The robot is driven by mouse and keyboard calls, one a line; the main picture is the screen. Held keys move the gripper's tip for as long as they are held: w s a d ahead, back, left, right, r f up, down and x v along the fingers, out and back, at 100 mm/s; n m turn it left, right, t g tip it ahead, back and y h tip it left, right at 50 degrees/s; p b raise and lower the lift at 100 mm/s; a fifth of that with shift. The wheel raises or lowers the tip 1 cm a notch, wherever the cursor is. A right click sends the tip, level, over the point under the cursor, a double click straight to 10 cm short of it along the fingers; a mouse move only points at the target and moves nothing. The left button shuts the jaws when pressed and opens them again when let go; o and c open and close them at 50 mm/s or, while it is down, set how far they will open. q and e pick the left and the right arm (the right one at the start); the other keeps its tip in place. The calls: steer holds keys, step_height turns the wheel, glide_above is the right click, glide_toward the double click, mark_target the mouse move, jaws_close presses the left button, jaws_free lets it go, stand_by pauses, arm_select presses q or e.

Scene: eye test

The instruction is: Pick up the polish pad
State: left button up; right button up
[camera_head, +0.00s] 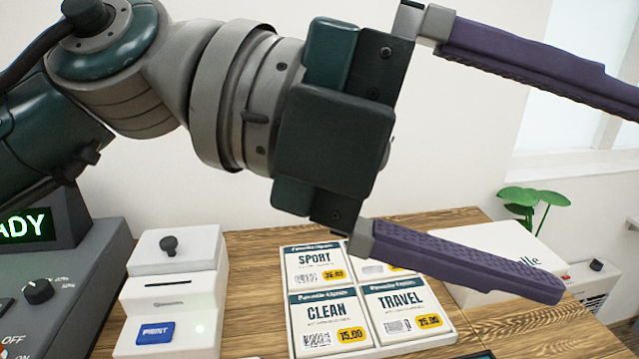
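A set of label pads sits in a white tray (418,346) on the wooden table: SPORT (309,261) at back left, CLEAN (322,315) at front left and TRAVEL (400,301) at front right. A fourth pad (377,270) at back right has its name hidden behind my lower finger. No readable label says polish, so I cannot tell whether this is the polish pad. My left gripper (601,203) is wide open and empty, in front of and above the pads, fingers pointing right. My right gripper is not in view.
A white printer-like box (172,300) with a blue PRINT button stands left of the tray. A grey control console (60,300) is at far left. A white box (490,250) and a green plant (530,200) are at right. Bare wooden table (250,270) shows between printer and tray.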

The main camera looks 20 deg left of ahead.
arm_select(q)
steer(key=a+f+g+y+b, duration=0.1)
steer(key=a+f+y+b, duration=0.25)
steer(key=f, duration=0.95)
steer(key=a+f+y+b, duration=0.2)
steer(key=a+f+y, duration=0.2)
steer(key=a, duration=0.2)
steer(key=w+a+f+n+g+y+b, duration=0.1)
steer(key=a+f+y+b, duration=0.1)
steer(key=a, duration=0.5)
steer(key=w+a+f+n+y+b, duration=0.1)
steer(key=a+f+y+b, duration=0.1)
steer(key=a+f+y, duration=0.3)
steer(key=shift+w+a+f+y, duration=0.1)
steer(key=shift+a+f+y, duration=0.15)
steer(key=shift+a, duration=0.25)
steer(key=shift+w+a+f+y, duration=0.1)
steer(key=shift+a+f, duration=0.15)
steer(key=shift+a, duration=0.25)
step_height(320, 180, down, 3)
steer(key=shift+s+a+f, duration=0.1)
steer(key=shift+f, duration=0.05)
steer(key=f, duration=0.5)
steer(key=shift+w+f, duration=0.2)
steer(key=shift+f, duration=0.2)
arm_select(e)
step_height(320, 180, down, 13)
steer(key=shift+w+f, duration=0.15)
